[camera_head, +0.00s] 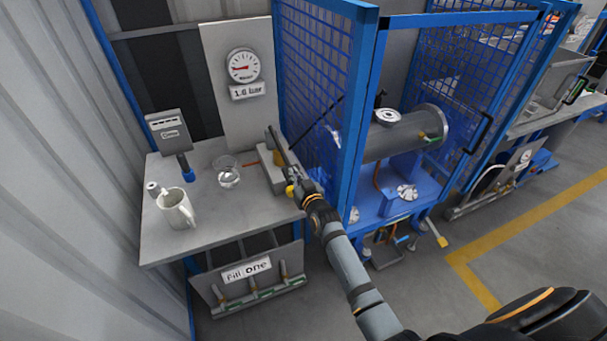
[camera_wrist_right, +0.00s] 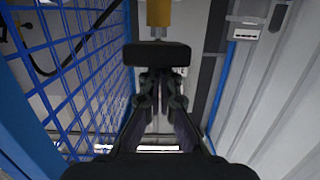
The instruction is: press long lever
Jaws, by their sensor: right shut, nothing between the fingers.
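The right arm reaches in the head view from the lower right to the bench. My right gripper (camera_head: 297,181) is beside a grey block-like unit (camera_head: 271,172) near the bench's right edge. A dark slanting bar (camera_head: 279,145), apparently the long lever, rises above that unit. In the right wrist view the gripper (camera_wrist_right: 160,75) is shut and empty. A black crosspiece (camera_wrist_right: 157,55) with a yellow cylinder (camera_wrist_right: 159,13) above it lies just ahead of its fingertips. I cannot tell whether they touch. My left gripper is not in view.
The grey bench (camera_head: 160,237) holds a white mug (camera_head: 176,209) and a clear glass vessel (camera_head: 228,178). A gauge (camera_head: 243,66) hangs behind, above a "1.6 bar" label (camera_head: 247,91). A blue mesh cage (camera_head: 318,62) stands close right of the gripper.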

